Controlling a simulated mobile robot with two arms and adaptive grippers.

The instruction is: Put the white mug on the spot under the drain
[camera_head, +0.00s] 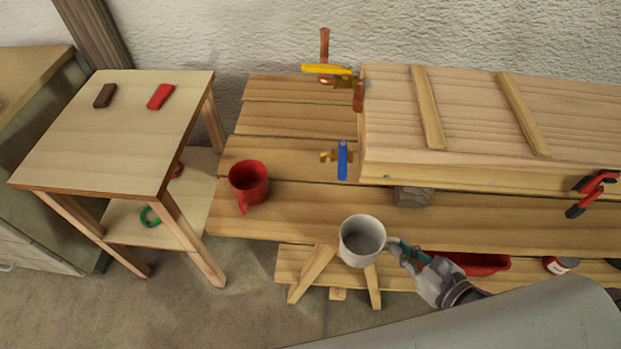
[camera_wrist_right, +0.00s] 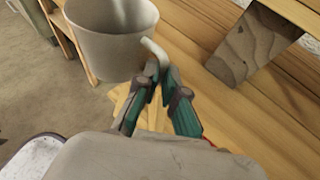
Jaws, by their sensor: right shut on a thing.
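The white mug (camera_head: 362,241) is upright and looks empty, held up at the front edge of the bench (camera_head: 300,200). My right gripper (camera_head: 394,246) is shut on its handle, on the mug's right side. In the right wrist view the mug (camera_wrist_right: 108,45) shows at upper left, with the fingertips (camera_wrist_right: 155,72) closed on the handle. A brass fitting with a blue lever (camera_head: 342,160), which looks like the drain, sticks out low from the left end of the wooden box (camera_head: 470,110). No marked spot shows under it. My left gripper is out of view.
A red mug (camera_head: 250,182) stands on the bench, left of the blue lever. A yellow-levered valve with copper pipe (camera_head: 326,70) is higher at the box end. A red clamp (camera_head: 592,192) is at right. A small table (camera_head: 115,150) stands at left. Bench between red mug and box is clear.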

